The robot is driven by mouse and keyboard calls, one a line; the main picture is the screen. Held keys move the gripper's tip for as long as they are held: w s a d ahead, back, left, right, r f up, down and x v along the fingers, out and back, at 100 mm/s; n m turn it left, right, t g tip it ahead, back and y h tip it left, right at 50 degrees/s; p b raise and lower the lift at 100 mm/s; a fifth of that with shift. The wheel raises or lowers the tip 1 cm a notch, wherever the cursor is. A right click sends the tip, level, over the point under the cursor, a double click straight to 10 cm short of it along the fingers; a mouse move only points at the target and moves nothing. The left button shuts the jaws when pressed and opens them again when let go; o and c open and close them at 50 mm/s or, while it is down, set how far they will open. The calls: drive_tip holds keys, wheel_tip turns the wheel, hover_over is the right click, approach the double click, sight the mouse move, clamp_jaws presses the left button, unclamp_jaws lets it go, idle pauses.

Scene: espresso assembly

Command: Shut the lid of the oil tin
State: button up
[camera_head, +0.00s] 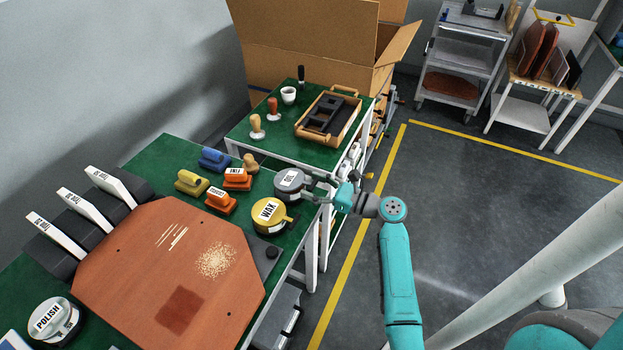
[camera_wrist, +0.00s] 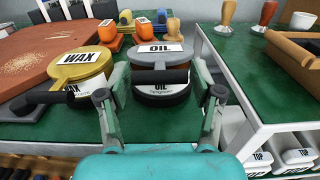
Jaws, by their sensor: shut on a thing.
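The oil tin (camera_head: 288,184) is a round grey tin near the green bench's right edge. A black handle bar (camera_wrist: 160,77) sticks out at the front, towards me. My gripper (camera_head: 313,185) reaches in from the right.
The yellow wax tin (camera_head: 270,214) stands close to the left of the oil tin. Orange blocks (camera_head: 236,178) and a wooden-knobbed tool (camera_head: 250,163) sit behind. A brown board (camera_head: 170,270) covers the front bench. A second green bench (camera_head: 250,130) carries a wooden tray (camera_head: 300,130).

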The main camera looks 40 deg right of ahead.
wheel_tip(320, 180, down, 2)
drive_tip(key=shift+s+f, duration=0.1)
drive_tip(key=shift+f, duration=0.05)
drive_tip(key=o, duration=1.6)
drive_tip(key=shift+o, duration=0.2)
drive_tip(key=v, duration=1.2)
